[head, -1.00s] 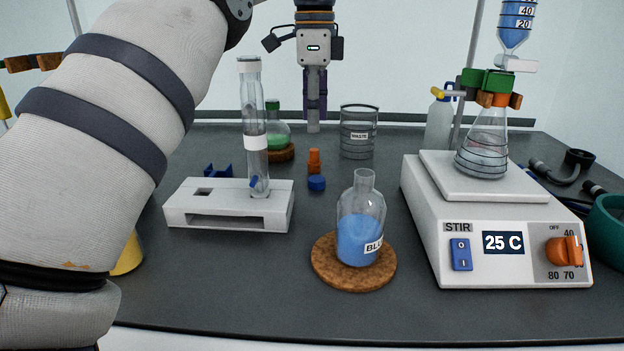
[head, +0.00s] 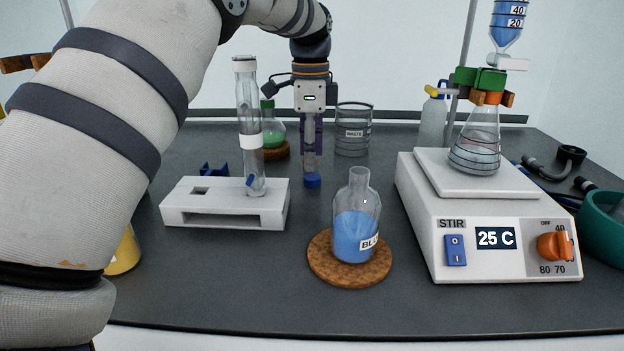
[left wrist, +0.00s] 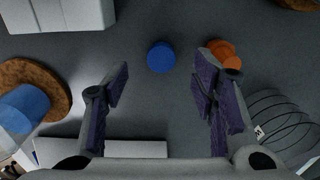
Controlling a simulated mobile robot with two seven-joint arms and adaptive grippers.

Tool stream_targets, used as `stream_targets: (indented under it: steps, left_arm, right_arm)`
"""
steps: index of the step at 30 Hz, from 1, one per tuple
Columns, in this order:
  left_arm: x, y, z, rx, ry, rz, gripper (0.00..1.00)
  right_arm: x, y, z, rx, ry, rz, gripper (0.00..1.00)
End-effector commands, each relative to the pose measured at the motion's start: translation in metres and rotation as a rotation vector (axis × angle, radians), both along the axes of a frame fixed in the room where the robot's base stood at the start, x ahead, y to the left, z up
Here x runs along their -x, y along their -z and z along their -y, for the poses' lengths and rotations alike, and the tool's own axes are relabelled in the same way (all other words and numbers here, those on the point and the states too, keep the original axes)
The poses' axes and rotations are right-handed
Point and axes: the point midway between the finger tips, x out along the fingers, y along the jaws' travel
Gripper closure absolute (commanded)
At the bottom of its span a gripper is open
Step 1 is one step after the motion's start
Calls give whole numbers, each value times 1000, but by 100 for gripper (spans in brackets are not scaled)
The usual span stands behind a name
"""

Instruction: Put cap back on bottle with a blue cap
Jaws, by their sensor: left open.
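The bottle with blue liquid (head: 355,236) stands upright and uncapped on a cork mat (head: 322,272); it shows at the left edge of the left wrist view (left wrist: 22,108). The blue cap (head: 313,181) lies on the bench behind and left of the bottle. In the left wrist view the cap (left wrist: 161,57) lies beyond the fingertips, roughly centred between them. My left gripper (head: 312,165) points down just above the cap, open and empty; its two purple-padded fingers (left wrist: 161,88) are apart. My right gripper is not in view.
An orange stopper (left wrist: 222,53) lies beside the cap, close to one finger. A waste beaker (head: 353,135) stands behind right, a white tube stand (head: 225,218) left, and a stir plate (head: 490,225) right. A green-liquid flask (head: 273,133) stands behind.

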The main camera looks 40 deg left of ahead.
Motion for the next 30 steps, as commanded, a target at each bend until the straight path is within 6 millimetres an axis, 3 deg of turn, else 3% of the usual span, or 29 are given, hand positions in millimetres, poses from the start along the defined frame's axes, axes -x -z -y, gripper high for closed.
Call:
stream_targets:
  steps: [7, 19, 24, 30]
  left_arm:
    - [-2, 38, 2, 1, -1, -2, 48]
    - [-2, 43, 1, 0, -1, 0, 48]
    - [-2, 42, 2, 0, -1, 0, 76]
    - [-2, 42, 2, 0, 0, 0, 79]
  right_arm:
    - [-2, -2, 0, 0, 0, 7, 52]
    - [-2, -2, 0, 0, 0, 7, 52]
    - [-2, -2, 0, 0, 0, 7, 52]
    - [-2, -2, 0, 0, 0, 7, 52]
